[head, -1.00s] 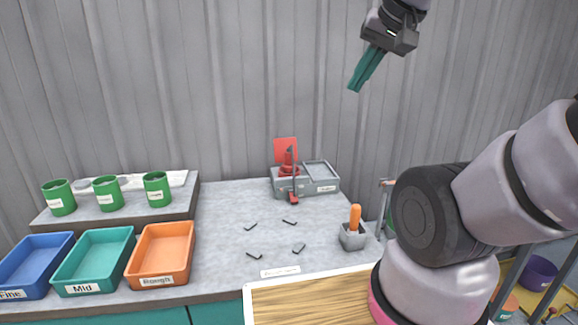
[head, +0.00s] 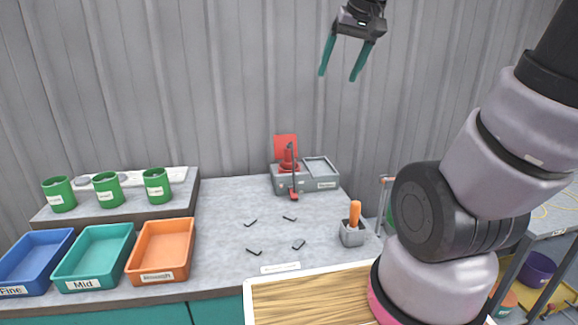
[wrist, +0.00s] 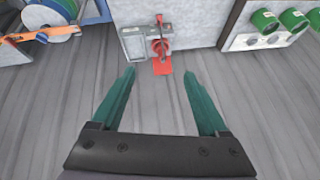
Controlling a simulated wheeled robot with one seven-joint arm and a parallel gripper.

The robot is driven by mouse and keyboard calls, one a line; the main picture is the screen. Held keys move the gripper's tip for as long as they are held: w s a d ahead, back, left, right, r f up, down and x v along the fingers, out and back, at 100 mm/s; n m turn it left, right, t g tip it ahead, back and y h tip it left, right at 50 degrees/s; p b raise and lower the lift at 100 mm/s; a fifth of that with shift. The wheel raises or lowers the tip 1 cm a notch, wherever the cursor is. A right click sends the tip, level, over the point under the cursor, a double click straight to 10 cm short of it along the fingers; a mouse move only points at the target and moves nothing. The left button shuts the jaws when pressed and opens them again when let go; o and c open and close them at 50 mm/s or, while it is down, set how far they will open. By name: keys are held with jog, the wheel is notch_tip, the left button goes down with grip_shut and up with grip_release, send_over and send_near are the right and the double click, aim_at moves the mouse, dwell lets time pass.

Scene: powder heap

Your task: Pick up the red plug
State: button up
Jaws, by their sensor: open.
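The red plug (head: 288,164) stands in one side of a grey tray-like station (head: 328,185) at the back of the counter, in front of a red panel (head: 285,142). A dark upright bar with a red end partly covers it. In the wrist view the plug (wrist: 160,44) is small, near the top middle beside the red panel (wrist: 163,66). My gripper (head: 338,78) is open and empty, high above and to the right of the plug in the head view. In the wrist view its two teal fingers (wrist: 158,68) are spread wide, with the panel between their tips.
Blue, teal and orange trays (head: 160,277) stand at the front left. Several green cups (head: 157,187) stand on a raised shelf. An orange-handled tool sits in a grey holder (head: 352,237) at right. Small black corner marks lie on the clear middle counter.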

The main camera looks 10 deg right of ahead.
jog(key=w+f+n+g, duration=0.1)
jog(key=w+f+n, duration=0.25)
jog(key=w, duration=0.75)
jog(key=n+g, duration=0.2)
jog(key=n, duration=0.3)
send_over(288, 152)
jog(key=d, duration=0.2)
notch_tip(288, 152, down, 20)
jog(key=r, duration=0.1)
jog(key=shift+y, duration=0.3)
jog(key=x, duration=1.1)
jog(key=shift+s+f, duration=0.25)
grip_shut()
